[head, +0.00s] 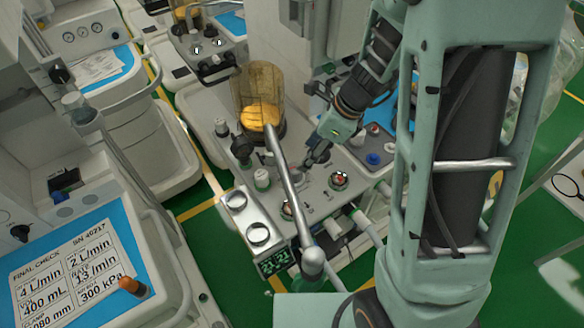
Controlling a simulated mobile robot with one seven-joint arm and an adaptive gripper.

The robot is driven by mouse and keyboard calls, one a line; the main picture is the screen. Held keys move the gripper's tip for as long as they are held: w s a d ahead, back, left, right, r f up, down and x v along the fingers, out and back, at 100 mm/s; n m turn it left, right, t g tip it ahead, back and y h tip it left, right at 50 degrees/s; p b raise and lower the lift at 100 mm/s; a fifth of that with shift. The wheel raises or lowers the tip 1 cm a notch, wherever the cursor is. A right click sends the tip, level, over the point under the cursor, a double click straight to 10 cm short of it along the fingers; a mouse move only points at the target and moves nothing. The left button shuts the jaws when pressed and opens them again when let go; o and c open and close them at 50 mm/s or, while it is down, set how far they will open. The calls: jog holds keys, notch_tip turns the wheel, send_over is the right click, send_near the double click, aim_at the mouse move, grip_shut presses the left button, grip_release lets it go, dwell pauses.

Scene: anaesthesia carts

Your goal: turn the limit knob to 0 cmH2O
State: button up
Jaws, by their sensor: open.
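A grey anaesthesia cart panel (318,202) carries several knobs; their labels are too small to read, so I cannot tell which is the limit knob. A red-centred knob (338,180) sits right of the middle, and another red-centred knob (288,209) sits nearer the front edge. A green-and-white knob (262,178) stands at the left, below a dark knob (241,150). My gripper (316,159) is open and over the back part of this panel, apparently empty. My arm comes in from the upper right. Whether the fingers touch anything is hidden.
A clear canister with yellow bellows (259,113) stands behind the knobs. A thick metal bar (289,194) crosses above the panel. A "FINAL CHECK" sheet (75,262) lies on a blue mat at the lower left. Other carts stand around; green floor shows between.

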aim_at(296, 166)
jog(key=b+x, duration=0.1)
jog(key=x, duration=0.8)
jog(key=shift+w+f+b, duration=0.1)
jog(key=shift+f+b, duration=0.2)
jog(key=c, duration=1.2)
jog(key=shift+o, duration=0.2)
jog(key=shift+n, duration=0.3)
jog(key=n+g+p, duration=0.1)
jog(key=n+g, duration=0.1)
jog(key=n, duration=0.3)
jog(key=shift+w+n, duration=0.1)
jog(key=shift+n, duration=0.2)
jog(key=n+g, duration=0.1)
jog(key=n, duration=0.2)
jog(key=n+g+h, duration=0.1)
jog(key=n, duration=0.1)
jog(key=shift+n, duration=0.4)
